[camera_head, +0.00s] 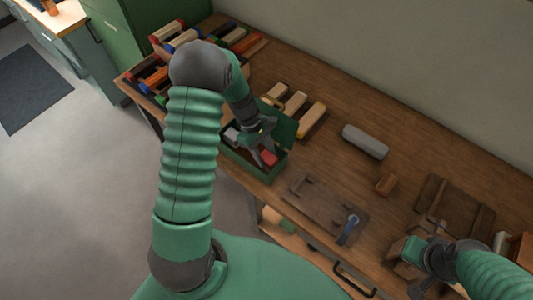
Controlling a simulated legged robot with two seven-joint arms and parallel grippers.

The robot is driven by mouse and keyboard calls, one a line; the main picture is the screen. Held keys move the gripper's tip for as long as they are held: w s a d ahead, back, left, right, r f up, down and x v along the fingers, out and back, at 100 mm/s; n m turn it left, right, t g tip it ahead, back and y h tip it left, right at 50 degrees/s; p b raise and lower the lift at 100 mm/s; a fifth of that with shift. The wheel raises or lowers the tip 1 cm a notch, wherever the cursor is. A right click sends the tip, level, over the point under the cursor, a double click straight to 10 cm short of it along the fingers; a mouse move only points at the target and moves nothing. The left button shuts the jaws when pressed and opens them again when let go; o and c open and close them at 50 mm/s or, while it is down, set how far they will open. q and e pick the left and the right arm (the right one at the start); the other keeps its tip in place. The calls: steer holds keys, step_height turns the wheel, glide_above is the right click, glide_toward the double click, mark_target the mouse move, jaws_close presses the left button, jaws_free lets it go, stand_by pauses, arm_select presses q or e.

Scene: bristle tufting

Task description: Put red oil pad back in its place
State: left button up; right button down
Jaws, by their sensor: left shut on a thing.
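The red oil pad (269,158) is a small red block low in the green open box (264,178) near the front edge of the bench. My left gripper (261,149) reaches down into this box and is shut on the red pad; its fingers partly hide the pad. A grey-white block (231,135) lies in the left part of the same box.
Wooden blocks (296,104) stand behind the box. A grey rounded block (365,142) and a small brown block (385,184) lie to the right. Coloured rolls (186,42) fill the back left.

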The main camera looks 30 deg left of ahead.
arm_select(q)
steer(key=shift+a+f, duration=0.3)
steer(key=o, duration=1.1)
steer(key=shift+d, duration=0.1)
steer(key=o, duration=0.3)
steer(key=shift+d+r, duration=0.15)
steer(key=shift+d, duration=0.15)
steer(key=o, duration=0.4)
steer(key=shift+a, duration=0.2)
steer(key=shift+w+r+p, duration=0.15)
steer(key=shift+r+p, duration=0.7)
steer(key=shift+r, duration=0.05)
steer(key=shift+a+r+p, duration=0.1)
steer(key=shift+r+p, duration=0.7)
steer(key=shift+r, duration=0.15)
step_height(320, 180, up, 3)
steer(key=p, duration=0.2)
steer(key=shift+p, duration=0.3)
steer(key=shift+r+p, duration=1.15)
arm_select(e)
steer(key=w+v, duration=0.1)
steer(key=v, duration=0.6)
steer(key=shift+w+a+r, duration=0.15)
steer(key=shift+w+r, duration=0.1)
steer(key=shift+r, duration=0.35)
